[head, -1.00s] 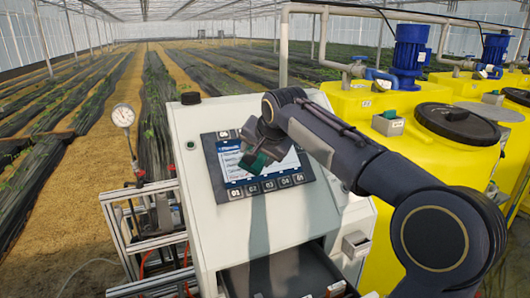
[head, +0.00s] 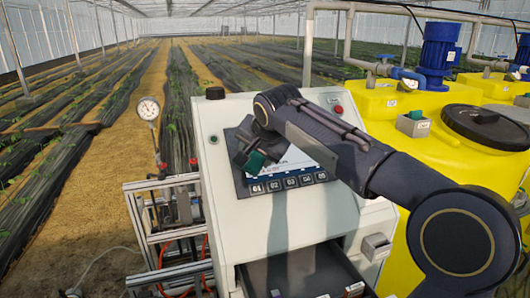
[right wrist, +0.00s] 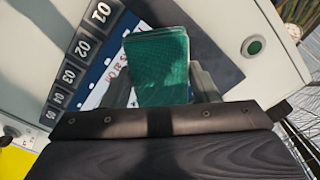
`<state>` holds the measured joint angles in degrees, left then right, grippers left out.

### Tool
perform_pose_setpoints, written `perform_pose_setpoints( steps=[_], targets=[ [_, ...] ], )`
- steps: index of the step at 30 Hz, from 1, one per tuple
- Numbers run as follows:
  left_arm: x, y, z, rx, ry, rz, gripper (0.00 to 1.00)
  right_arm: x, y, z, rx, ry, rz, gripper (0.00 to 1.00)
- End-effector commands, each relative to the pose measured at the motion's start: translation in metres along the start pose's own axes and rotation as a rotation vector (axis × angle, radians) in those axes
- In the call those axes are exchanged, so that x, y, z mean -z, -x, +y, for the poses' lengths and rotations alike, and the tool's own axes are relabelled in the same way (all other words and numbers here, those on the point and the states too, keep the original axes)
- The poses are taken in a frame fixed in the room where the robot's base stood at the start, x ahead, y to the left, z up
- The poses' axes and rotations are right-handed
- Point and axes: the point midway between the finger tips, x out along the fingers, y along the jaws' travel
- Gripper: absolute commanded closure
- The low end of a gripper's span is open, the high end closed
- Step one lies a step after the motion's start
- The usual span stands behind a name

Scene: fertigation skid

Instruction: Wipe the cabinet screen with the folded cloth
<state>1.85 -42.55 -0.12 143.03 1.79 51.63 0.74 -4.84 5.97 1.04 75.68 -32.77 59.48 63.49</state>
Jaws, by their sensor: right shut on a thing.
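The folded cloth (head: 254,162) is dark green and sits between the fingers of my right gripper (head: 247,152). In the right wrist view the cloth (right wrist: 158,62) stands out beyond the fingertips as a flat green pad. The cabinet screen (head: 297,161) is a pale display in a dark frame, with a row of numbered buttons below. My right gripper is shut on the cloth over the left part of the screen and hides much of it. The screen also shows partly behind the cloth in the right wrist view (right wrist: 115,82). I cannot tell whether cloth and screen touch. My left gripper is not in view.
The white cabinet (head: 217,160) has an open drawer (head: 300,275) below the screen. A pressure gauge (head: 149,108) on a metal frame stands to the left. Yellow tanks (head: 440,155) with blue pumps (head: 438,55) stand close on the right.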

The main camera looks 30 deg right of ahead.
Motion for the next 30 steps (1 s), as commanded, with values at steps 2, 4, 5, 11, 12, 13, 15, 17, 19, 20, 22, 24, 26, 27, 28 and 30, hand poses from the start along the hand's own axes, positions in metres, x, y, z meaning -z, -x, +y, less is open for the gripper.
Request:
perform_pose_setpoints(
  steps=[2, 4, 5, 11, 12, 13, 15, 17, 19, 20, 22, 24, 26, 27, 28, 30],
  targets=[
    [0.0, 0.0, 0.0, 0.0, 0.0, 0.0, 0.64, -0.004, 0.0, -0.004, 0.0, 0.002, -0.001, 0.64],
    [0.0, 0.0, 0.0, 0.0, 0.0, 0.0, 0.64, -0.005, 0.001, -0.005, 0.0, 0.001, -0.001, 0.64],
    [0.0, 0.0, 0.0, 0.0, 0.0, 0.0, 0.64, -0.006, 0.001, -0.005, 0.0, 0.0, 0.0, 0.64],
    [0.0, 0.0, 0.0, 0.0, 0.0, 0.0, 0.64, -0.005, 0.001, -0.005, 0.0, 0.0, 0.0, 0.64],
    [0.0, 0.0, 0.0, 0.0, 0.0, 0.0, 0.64, -0.005, 0.001, -0.005, 0.0, 0.0, 0.001, 0.64],
    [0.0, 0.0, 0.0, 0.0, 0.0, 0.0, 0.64, -0.005, 0.001, -0.005, 0.0, 0.0, 0.001, 0.64],
    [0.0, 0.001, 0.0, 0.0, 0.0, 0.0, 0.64, -0.005, 0.003, -0.005, 0.0, 0.0, 0.001, 0.64],
    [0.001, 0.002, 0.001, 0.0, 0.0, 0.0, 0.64, -0.005, 0.006, -0.006, 0.001, 0.0, 0.001, 0.64],
    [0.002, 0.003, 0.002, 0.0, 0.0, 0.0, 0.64, -0.004, 0.011, -0.006, 0.002, 0.0, 0.001, 0.64],
    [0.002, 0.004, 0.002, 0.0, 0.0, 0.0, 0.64, -0.004, 0.014, -0.006, 0.002, 0.0, 0.001, 0.64],
    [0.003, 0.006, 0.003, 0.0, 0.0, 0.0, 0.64, -0.004, 0.022, -0.006, 0.002, 0.0, 0.002, 0.64],
    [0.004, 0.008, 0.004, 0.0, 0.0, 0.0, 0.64, -0.004, 0.029, -0.006, 0.001, 0.0, 0.001, 0.64],
    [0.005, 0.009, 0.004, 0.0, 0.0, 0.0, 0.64, -0.004, 0.035, -0.006, 0.001, 0.0, 0.001, 0.64],
    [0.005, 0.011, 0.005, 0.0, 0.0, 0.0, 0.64, -0.004, 0.039, -0.006, 0.002, 0.0, 0.002, 0.64],
    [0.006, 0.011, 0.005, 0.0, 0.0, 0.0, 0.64, -0.004, 0.042, -0.006, 0.002, 0.0, 0.002, 0.64],
    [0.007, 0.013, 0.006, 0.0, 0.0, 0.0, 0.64, -0.004, 0.049, -0.006, 0.001, 0.0, 0.001, 0.64]
  ],
)
